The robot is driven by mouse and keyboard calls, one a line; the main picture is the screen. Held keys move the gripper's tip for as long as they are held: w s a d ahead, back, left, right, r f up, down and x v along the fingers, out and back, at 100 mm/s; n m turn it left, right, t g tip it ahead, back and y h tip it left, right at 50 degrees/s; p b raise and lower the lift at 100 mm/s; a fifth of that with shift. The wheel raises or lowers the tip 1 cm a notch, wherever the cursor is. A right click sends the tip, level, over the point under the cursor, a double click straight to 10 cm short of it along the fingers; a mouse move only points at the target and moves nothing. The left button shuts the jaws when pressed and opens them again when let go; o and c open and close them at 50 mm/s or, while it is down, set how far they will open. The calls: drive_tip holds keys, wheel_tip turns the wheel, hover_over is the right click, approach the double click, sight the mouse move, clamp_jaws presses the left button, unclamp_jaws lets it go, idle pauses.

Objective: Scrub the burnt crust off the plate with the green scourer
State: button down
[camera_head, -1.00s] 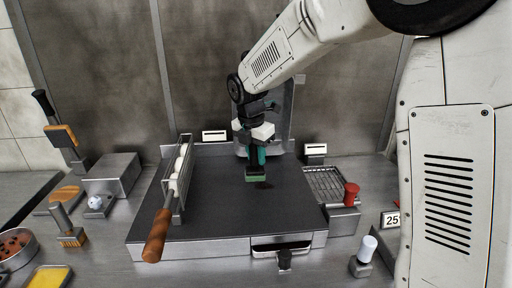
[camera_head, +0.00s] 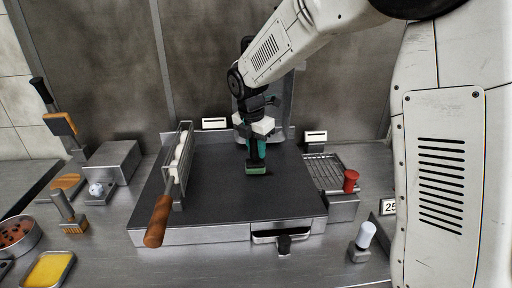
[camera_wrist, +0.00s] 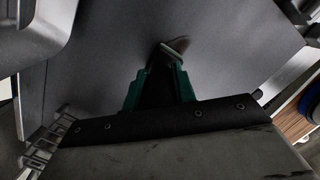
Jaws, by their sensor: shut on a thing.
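The dark grey plate (camera_head: 215,205) is the flat top of a steel griddle in the middle of the head view; it also shows in the wrist view (camera_wrist: 110,45). My gripper (camera_head: 256,158) points down over its middle, shut on the green scourer (camera_head: 257,170). The scourer is at the plate surface; I cannot tell whether it presses on it. A small dark patch of burnt crust (camera_head: 269,173) shows at the scourer's right edge. In the wrist view the brown crust (camera_wrist: 180,44) lies just past the gripper's green fingertips (camera_wrist: 165,70) and the scourer's pale edge.
A rack with a wooden handle (camera_head: 160,220) stands on the plate's left side. A wire grate (camera_head: 325,172) and red-topped tool (camera_head: 350,181) are at the right.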

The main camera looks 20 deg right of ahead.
drive_tip(key=shift+f, duration=0.4)
drive_tip(key=shift+d, duration=0.15)
drive_tip(key=shift+s+d+r, duration=0.1)
drive_tip(key=shift+s+d, duration=0.15)
drive_tip(key=shift+d, duration=0.9)
drive_tip(key=shift+s+d, duration=0.2)
drive_tip(key=shift+d, duration=0.9)
drive_tip(key=shift+w+a, duration=0.25)
drive_tip(key=shift+a, duration=0.95)
drive_tip(key=shift+w+a, duration=0.2)
drive_tip(key=shift+a, duration=1)
drive_tip(key=shift+d, duration=0.1)
